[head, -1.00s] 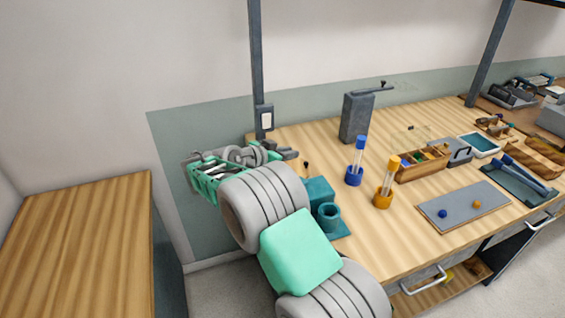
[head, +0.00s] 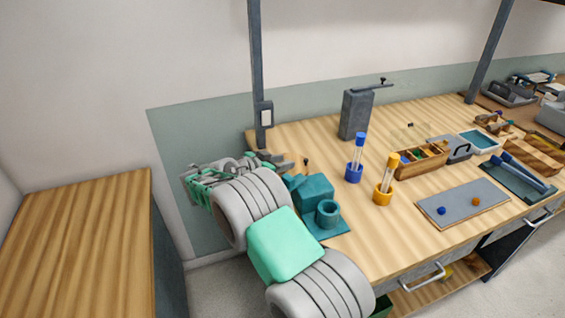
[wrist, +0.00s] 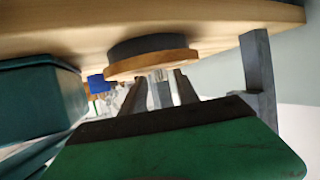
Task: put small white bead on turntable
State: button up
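My gripper (wrist: 159,78) shows in the wrist view, which is turned upside down. Its two fingers stand apart, with a grey block seen between them. A small pale patch lies between the fingertips; I cannot tell whether it is the white bead or background. A round wooden disc on a dark base, probably the turntable (wrist: 152,64), lies right by the fingertips. In the head view my gripper (head: 272,159) is at the table's far left corner, partly hidden by my arm. I cannot make out the small white bead anywhere for sure.
A teal block (head: 314,189) and teal cup (head: 328,212) stand beside my arm. A grey post (head: 257,75) rises at the corner.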

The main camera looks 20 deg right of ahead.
jog(key=shift+a+r, duration=0.15)
jog(key=shift+r, duration=0.05)
jog(key=b+v, duration=0.1)
jog(key=v, duration=1)
jog(key=shift+a, duration=0.25)
